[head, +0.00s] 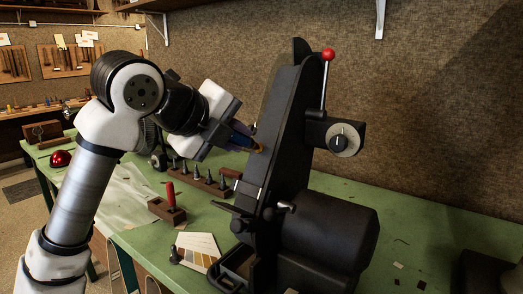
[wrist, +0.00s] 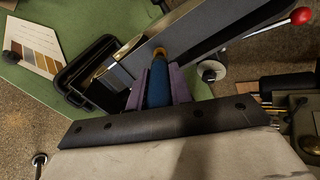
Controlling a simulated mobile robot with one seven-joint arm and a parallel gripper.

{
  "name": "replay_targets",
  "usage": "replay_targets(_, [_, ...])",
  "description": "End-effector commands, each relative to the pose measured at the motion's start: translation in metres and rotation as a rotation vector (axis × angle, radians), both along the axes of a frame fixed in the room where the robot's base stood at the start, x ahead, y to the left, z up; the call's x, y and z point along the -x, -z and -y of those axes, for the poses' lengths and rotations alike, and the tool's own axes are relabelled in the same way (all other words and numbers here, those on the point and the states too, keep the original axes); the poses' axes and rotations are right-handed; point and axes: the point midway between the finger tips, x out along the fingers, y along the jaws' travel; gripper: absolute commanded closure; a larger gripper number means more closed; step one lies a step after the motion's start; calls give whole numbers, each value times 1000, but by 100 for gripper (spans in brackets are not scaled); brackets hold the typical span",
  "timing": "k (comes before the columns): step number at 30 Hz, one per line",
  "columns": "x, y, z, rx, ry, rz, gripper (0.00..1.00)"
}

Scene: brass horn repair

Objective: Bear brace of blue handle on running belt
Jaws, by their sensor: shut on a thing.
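My gripper (head: 240,136) is shut on a blue handle (wrist: 158,86), which sits between its two purplish fingers in the wrist view. A small brass-coloured piece, the brace (wrist: 160,53), shows at the handle's far end. In the head view the brace (head: 260,149) is at the edge of the belt face of the black belt grinder (head: 284,120). The belt (wrist: 196,36) shows as a grey band in the wrist view, and the brace appears to be against it or very close. I cannot tell contact for certain, nor whether the belt is running.
The grinder has a red-knobbed lever (head: 328,54), a dial (head: 338,142) and a motor housing (head: 330,230). A black bin (wrist: 92,78) lies below the belt. A tool rack (head: 200,179), a red-handled tool (head: 170,194) and a colour card (head: 197,248) are on the green bench (head: 420,215).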

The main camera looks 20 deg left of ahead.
Motion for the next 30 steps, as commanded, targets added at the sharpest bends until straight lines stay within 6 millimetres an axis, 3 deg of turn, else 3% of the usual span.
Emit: replay_targets(30, [-10,6,3,0,0,1,100])
